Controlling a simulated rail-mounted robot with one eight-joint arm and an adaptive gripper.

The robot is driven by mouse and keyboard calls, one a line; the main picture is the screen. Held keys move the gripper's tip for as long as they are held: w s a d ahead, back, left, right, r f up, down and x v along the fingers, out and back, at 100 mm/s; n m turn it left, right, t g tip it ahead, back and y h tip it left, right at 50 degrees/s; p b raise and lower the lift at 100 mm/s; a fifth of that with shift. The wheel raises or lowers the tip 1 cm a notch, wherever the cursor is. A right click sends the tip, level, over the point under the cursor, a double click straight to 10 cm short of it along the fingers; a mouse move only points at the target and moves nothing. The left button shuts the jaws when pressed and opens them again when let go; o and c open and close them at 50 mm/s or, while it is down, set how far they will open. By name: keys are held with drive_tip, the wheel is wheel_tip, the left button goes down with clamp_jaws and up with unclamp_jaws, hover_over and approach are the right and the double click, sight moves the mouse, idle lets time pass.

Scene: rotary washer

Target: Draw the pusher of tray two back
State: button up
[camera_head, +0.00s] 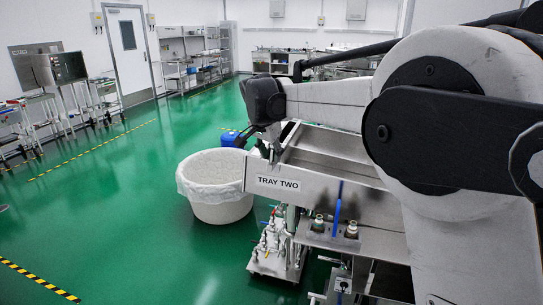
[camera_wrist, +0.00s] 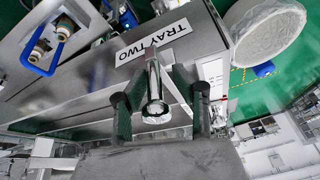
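Tray two is a steel trough with a "TRAY TWO" label (camera_head: 278,184) on its side; the label also shows in the wrist view (camera_wrist: 155,43). My gripper (camera_head: 250,138) is at the tray's far left end in the head view. In the wrist view my gripper (camera_wrist: 160,108) is open, its two dark fingers on either side of a shiny rounded metal handle (camera_wrist: 154,95), seemingly the pusher's. Gaps show between the handle and the fingers. The rest of the pusher is hidden in both views.
A white lined tub (camera_head: 215,185) stands on the floor beside the tray's left end, with a blue container (camera_head: 229,139) behind it. A blue lever (camera_head: 337,210) and valves are on the machine's front. The green floor to the left is clear.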

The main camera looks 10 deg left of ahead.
drive_tip(key=shift+o, duration=0.4)
drive_tip(key=shift+s, duration=0.1)
drive_tip(key=v, duration=1.2)
drive_tip(key=s+d+f+n+b, duration=0.1)
drive_tip(key=s+d+f+b, duration=0.1)
drive_tip(key=s+d, duration=0.7)
drive_tip(key=s+d+f+n+b, duration=0.15)
drive_tip(key=s+d, duration=0.45)
drive_tip(key=d, duration=0.6)
drive_tip(key=s+d+f+n+t+b, duration=0.1)
drive_tip(key=s+d+f, duration=0.4)
drive_tip(key=s+f, duration=0.4)
drive_tip(key=s+d+f+n+t+b, duration=0.1)
drive_tip(key=s+d+f, duration=0.5)
drive_tip(key=s+f, duration=0.3)
drive_tip(key=s, duration=0.3)
drive_tip(key=shift+d+f+n+t+y+b, duration=0.2)
drive_tip(key=shift+d+n+t+y+b, duration=0.1)
drive_tip(key=shift+n+y+b, duration=0.1)
